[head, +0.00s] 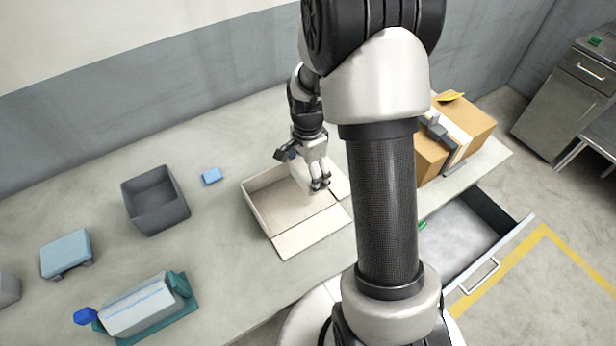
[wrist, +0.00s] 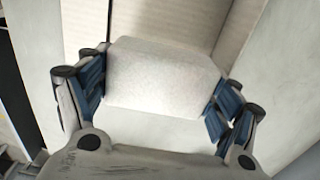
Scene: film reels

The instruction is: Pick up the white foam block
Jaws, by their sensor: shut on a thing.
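The white foam block (wrist: 165,78) sits between the blue-padded fingers of my gripper (wrist: 160,100) in the wrist view. The pads press on its left and right sides, so my gripper is shut on it. In the head view my gripper (head: 318,184) points down over the open cardboard box (head: 256,211). There the block is pale and largely hidden by the fingers and the box's light walls. I cannot tell whether it touches the box floor.
On the table are a small blue block (head: 211,175), a grey bin (head: 160,221), a light blue block (head: 66,252) and a white-and-teal device (head: 140,303). A taped brown carton (head: 480,122) stands right, beside an open drawer (head: 455,235). My arm hides part of the table.

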